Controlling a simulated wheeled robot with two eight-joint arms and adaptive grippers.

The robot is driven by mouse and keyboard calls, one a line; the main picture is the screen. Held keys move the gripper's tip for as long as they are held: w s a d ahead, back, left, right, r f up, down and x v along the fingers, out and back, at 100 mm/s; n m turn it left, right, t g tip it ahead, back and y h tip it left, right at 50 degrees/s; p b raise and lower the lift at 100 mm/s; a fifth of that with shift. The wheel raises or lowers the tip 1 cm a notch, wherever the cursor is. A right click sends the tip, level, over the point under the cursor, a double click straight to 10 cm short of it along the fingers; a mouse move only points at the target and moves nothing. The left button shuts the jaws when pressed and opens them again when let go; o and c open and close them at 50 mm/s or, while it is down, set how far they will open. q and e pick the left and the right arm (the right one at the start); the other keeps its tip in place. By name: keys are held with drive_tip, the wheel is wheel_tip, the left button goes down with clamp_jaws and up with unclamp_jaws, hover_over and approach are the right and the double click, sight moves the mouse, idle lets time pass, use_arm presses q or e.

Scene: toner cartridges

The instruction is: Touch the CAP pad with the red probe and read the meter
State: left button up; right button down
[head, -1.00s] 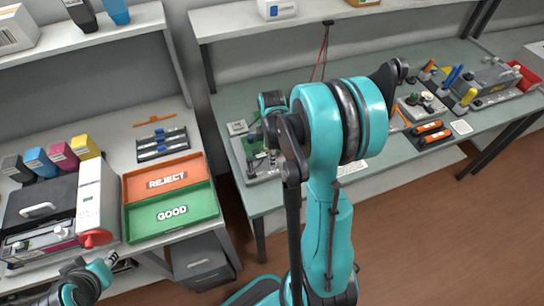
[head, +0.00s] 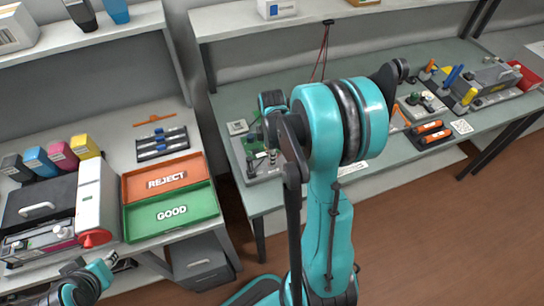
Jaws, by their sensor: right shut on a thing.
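My right arm rises through the middle of the head view, and its large teal joint hides part of the right bench. My right gripper (head: 257,136) is small and partly hidden beside this joint, low over a grey test board (head: 262,170). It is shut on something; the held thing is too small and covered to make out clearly. A red and a black lead (head: 322,55) hang from the shelf down behind the joint. The CAP pad and the meter reading cannot be made out.
On the left bench are an orange REJECT tray (head: 140,185), a green GOOD tray (head: 157,225), a printer-like machine (head: 90,205) and several coloured cartridges (head: 83,147). Orange-handled tools (head: 430,130) and a grey machine (head: 490,82) stand on the right bench.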

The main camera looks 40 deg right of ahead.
use_arm(q)
drive_tip(key=shift+r, duration=0.1)
use_arm(e)
drive_tip(key=shift+r, duration=0.1)
